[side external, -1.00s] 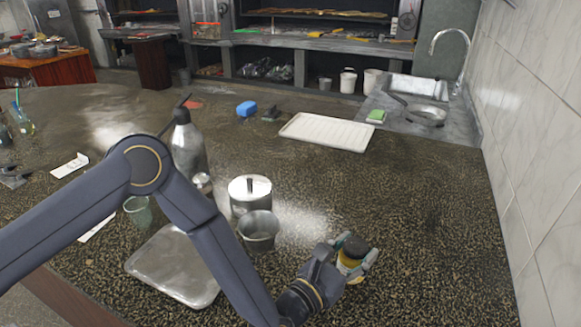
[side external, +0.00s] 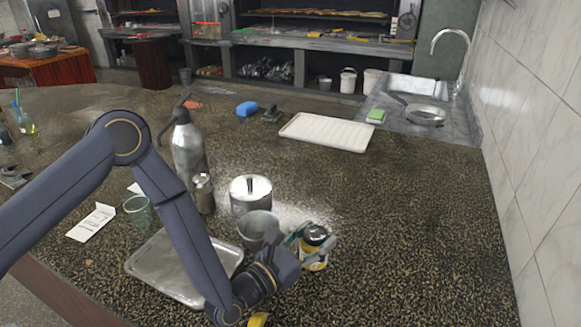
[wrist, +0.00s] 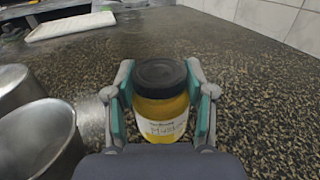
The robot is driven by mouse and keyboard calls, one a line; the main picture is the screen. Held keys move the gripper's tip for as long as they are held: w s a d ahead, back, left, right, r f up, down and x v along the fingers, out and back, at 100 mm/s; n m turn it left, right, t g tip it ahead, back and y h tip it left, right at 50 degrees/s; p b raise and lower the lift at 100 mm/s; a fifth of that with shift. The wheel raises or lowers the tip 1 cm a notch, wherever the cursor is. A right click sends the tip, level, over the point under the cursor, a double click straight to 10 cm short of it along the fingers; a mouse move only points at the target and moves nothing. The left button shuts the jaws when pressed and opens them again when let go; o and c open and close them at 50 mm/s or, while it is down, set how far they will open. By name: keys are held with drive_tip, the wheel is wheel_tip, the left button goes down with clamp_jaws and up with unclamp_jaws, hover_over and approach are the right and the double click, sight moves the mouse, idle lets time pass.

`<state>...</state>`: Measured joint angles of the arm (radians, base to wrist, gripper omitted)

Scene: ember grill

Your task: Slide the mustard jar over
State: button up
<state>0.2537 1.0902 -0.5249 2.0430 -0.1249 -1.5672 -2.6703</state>
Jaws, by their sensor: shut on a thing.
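The mustard jar (side external: 315,250) is yellow with a black lid and a white label. It stands upright on the dark speckled counter, just right of a metal cup (side external: 259,229). My gripper (side external: 306,245) is shut on the jar, one finger on each side. In the wrist view the mustard jar (wrist: 160,100) sits centred between the teal fingertips of my gripper (wrist: 160,104), its label facing me. The base of the jar is partly hidden by the gripper body.
A lidded metal pot (side external: 250,194), a metal shaker (side external: 204,194) and a metal tray (side external: 165,270) are left of the jar. A white ribbed tray (side external: 327,132) lies farther back. A yellow object (side external: 258,319) shows at the front edge. The counter to the right is clear.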

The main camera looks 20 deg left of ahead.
drive_tip(key=shift+a+f, duration=0.2)
drive_tip(key=shift+f, duration=0.1)
drive_tip(key=o, duration=1.5)
drive_tip(key=shift+d+r, duration=0.1)
drive_tip(key=shift+r, duration=0.05)
drive_tip(key=v, duration=1.2)
